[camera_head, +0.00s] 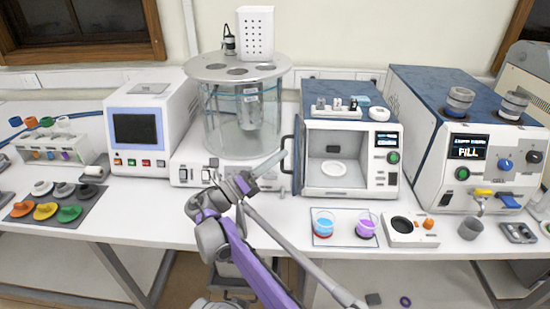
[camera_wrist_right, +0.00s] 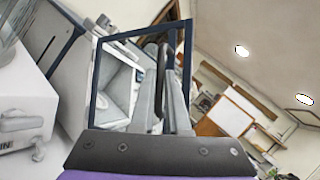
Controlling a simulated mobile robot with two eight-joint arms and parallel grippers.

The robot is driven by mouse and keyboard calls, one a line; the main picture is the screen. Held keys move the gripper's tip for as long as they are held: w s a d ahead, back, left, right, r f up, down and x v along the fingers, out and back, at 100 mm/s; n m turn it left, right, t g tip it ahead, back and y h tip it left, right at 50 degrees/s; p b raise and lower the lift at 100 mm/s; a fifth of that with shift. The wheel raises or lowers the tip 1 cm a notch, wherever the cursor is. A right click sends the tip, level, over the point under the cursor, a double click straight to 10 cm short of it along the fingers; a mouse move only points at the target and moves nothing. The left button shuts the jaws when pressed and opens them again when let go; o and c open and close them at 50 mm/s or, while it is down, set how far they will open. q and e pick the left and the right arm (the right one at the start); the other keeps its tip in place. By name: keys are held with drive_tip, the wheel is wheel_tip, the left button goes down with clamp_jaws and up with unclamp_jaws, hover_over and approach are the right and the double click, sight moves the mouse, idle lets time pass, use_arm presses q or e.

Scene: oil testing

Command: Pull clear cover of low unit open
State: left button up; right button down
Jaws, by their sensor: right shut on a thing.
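The low unit (camera_head: 381,179) is a white box with a blue top, right of the glass bath in the head view. Its clear cover (camera_head: 298,158) has a dark blue frame and stands swung out at the unit's left side, almost edge-on, so the chamber is exposed. The dark handle (camera_head: 283,153) is on the cover's left face. My right gripper (camera_head: 276,160) is shut on this handle. The right wrist view shows the handle (camera_wrist_right: 162,72) between the fingers and the cover's frame (camera_wrist_right: 187,50) around them. My left gripper is out of view.
A white dish (camera_head: 334,169) lies in the chamber. The glass bath (camera_head: 222,118) stands close left of the handle. Blue and purple beakers (camera_head: 345,226) stand on a mat in front of the unit. A larger FILL machine (camera_head: 432,165) stands close right.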

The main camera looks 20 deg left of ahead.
drive_tip(key=shift+w+d+f, duration=0.2)
drive_tip(key=shift+w+f, duration=0.05)
drive_tip(key=c, duration=1.4)
unclamp_jaws()
drive_tip(key=shift+o, duration=1.3)
drive_tip(key=shift+w, duration=0.15)
drive_tip(key=shift+o, duration=1.1)
drive_tip(key=shift+w+f, duration=0.1)
drive_tip(key=shift+w, duration=0.2)
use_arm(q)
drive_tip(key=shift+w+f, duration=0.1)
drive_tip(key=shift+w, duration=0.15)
use_arm(e)
drive_tip(key=shift+s, duration=0.25)
